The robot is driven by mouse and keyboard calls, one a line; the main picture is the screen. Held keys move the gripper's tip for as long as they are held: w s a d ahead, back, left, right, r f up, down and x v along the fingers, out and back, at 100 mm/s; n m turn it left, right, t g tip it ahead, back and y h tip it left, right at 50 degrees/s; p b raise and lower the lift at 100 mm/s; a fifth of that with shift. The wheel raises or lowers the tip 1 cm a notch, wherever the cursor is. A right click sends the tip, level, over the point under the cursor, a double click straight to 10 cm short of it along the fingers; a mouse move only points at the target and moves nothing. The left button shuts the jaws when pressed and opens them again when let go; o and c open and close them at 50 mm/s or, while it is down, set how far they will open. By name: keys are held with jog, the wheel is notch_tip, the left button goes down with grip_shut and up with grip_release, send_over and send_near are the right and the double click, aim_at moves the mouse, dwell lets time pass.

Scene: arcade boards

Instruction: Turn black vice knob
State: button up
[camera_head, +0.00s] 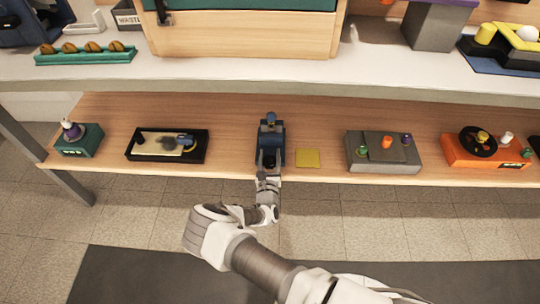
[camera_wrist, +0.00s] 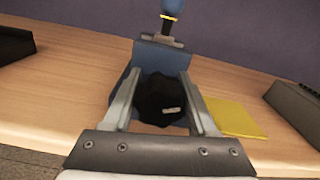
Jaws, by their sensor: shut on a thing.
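The blue vice (camera_head: 271,135) stands on the lower wooden shelf, near its front edge. In the wrist view its black knob (camera_wrist: 160,98) faces me, with a small light mark on its face. The blue body (camera_wrist: 158,52) of the vice rises behind it. My gripper (camera_wrist: 157,88) has one finger on each side of the knob and is shut on it. In the head view my gripper (camera_head: 268,176) reaches the front of the vice from below and hides most of the knob.
A yellow square (camera_head: 308,158) lies just right of the vice. A black tray (camera_head: 140,146) is to the left, and a grey box with knobs (camera_head: 383,166) is to the right. An upper shelf (camera_head: 240,76) runs above and behind. Floor is clear in front.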

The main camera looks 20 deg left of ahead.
jog(key=shift+f+n, duration=0.1)
jog(key=shift+n, duration=0.6)
jog(key=o, duration=1.1)
jog(key=p+v, duration=0.5)
jog(key=v, duration=1.2)
jog(key=shift+s+d, duration=0.15)
jog(key=shift+s, duration=0.05)
